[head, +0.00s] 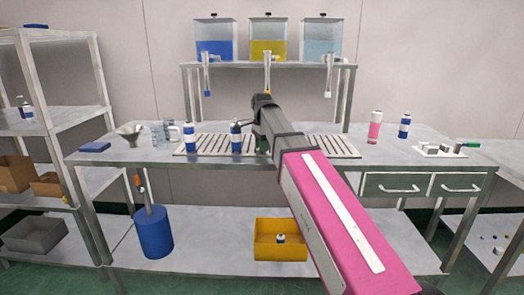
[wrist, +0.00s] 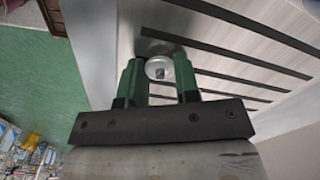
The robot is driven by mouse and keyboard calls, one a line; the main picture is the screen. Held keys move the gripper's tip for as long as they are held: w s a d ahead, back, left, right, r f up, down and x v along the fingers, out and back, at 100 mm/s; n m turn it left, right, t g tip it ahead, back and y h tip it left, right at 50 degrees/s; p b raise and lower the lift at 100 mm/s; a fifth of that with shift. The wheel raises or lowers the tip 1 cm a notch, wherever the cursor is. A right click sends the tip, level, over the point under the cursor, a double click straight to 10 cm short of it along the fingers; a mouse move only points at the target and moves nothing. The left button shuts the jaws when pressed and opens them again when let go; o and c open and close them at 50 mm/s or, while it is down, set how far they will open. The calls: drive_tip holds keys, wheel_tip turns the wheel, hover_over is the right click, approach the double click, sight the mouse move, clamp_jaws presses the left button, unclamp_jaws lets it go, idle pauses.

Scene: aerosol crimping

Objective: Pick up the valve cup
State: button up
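The valve cup (wrist: 159,69), a small silver round disc with a darker stem in its middle, is between the two green fingers of my gripper (wrist: 159,80) in the wrist view. Both fingers meet its rim at opposite sides, and the gripper looks shut on it. The slotted bench top lies beneath; I cannot tell how far the cup is above it. In the head view, my arm reaches over the bench and hides the cup; only a bit of dark green shows beside the arm.
Blue-and-white cans (head: 189,137) and (head: 236,138) stand on the slotted rack (head: 325,146), one close left of my arm. A pink bottle (head: 375,126), another can (head: 404,126) and a white fixture block (head: 440,151) are at right. Dispensers (head: 268,40) stand on the shelf behind.

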drive_tip(key=c, duration=0.3)
